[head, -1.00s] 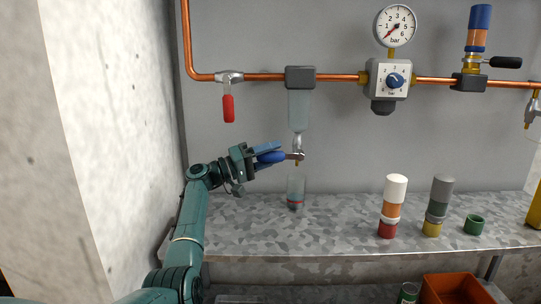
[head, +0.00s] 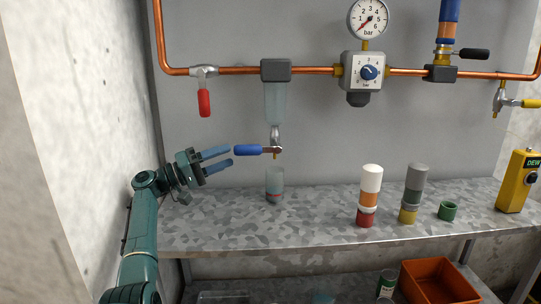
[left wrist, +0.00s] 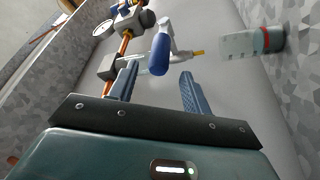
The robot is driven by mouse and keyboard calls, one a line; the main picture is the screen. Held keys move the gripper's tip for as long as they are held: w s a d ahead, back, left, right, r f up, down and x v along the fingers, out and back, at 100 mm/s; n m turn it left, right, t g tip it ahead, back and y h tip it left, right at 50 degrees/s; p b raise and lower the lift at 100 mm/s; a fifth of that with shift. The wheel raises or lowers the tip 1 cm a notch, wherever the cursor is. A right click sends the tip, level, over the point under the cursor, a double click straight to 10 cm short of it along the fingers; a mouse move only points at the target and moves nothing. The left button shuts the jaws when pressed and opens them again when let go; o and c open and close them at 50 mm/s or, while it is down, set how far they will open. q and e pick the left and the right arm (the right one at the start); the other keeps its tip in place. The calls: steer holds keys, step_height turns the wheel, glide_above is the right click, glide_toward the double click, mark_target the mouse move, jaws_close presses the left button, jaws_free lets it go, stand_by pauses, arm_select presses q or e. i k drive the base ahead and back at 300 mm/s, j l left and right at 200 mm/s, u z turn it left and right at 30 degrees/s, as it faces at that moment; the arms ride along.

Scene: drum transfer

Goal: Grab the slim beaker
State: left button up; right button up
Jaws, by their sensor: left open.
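The slim beaker (head: 275,185) is clear glass with a red band low on its side. It stands upright on the metal shelf (head: 230,226), below the small tap with the blue lever (head: 248,150). In the left wrist view the beaker (left wrist: 252,43) is at the upper right, beyond the fingers. My left gripper (head: 224,158) is open and empty. It is left of the blue lever and up and left of the beaker, apart from both. In the left wrist view its blue fingers (left wrist: 160,88) are spread, with the blue lever (left wrist: 160,54) ahead between them.
A clear filter bowl (head: 275,102) hangs from the copper pipe above the tap. A red-handled valve (head: 204,102) hangs to its left. Two stacked columns (head: 369,196) (head: 413,194), a green ring (head: 447,211) and a yellow meter (head: 516,182) stand further right. An orange crate (head: 437,283) is below.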

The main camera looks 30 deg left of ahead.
mark_target(275, 175)
steer(key=l, duration=0.5)
steer(key=k+l, duration=0.15)
steer(key=l, duration=0.8)
steer(key=k, duration=0.05)
